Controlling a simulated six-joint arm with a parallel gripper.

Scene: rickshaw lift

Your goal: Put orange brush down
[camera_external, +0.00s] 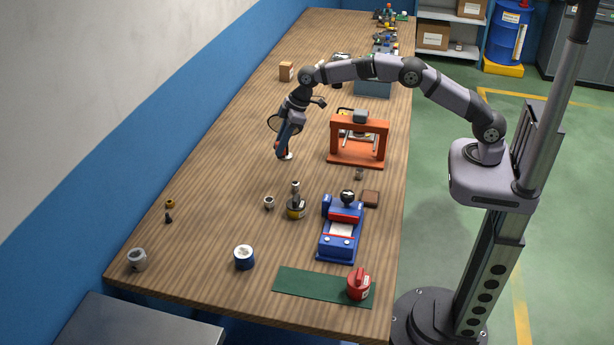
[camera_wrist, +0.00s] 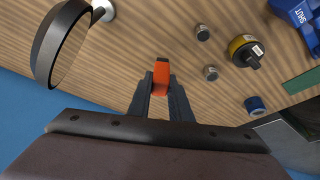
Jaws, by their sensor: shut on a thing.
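My gripper (camera_external: 281,152) points down over the table left of the orange press frame. In the wrist view my gripper (camera_wrist: 161,88) is shut on the orange brush (camera_wrist: 161,74), which sits between the two dark fingertips. Its orange body with a dark end shows there; the rest is hidden by the fingers. The brush cannot be made out clearly in the external view. Whether it touches the table cannot be told.
A small white object (camera_external: 288,156) lies close beside my gripper. The orange frame (camera_external: 357,159) stands to the right. Bare wood (camera_external: 215,165) lies to the left.

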